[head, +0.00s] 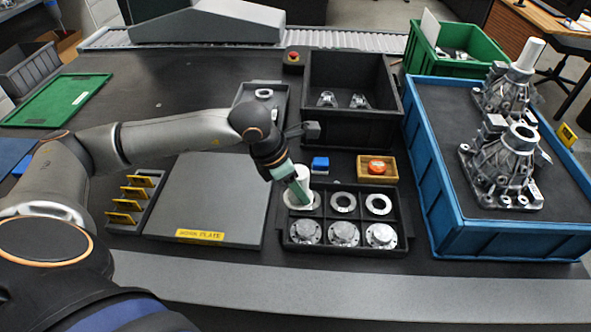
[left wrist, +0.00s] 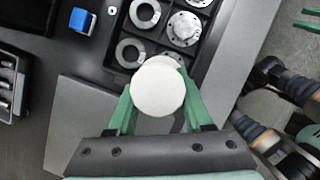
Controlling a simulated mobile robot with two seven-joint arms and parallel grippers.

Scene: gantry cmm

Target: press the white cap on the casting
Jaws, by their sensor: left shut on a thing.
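My left gripper (head: 292,182) has green fingers and is shut on a white cylindrical cap (head: 302,178). The cap is upright at the back-left compartment of the black parts tray (head: 325,218). In the left wrist view the cap's round white top (left wrist: 158,88) sits between the fingers. I cannot tell whether its base touches the tray. Two grey metal castings stand in the blue bin at the right. The front casting (head: 500,165) has an open round top. The rear casting (head: 503,92) carries another white cylinder (head: 528,54).
The blue bin (head: 440,190) has high walls between the tray and castings. A black bin (head: 352,125), a small wooden box with an orange-red button (head: 377,167) and a blue block (head: 320,164) stand behind the tray. A grey plate (head: 215,195) lies left.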

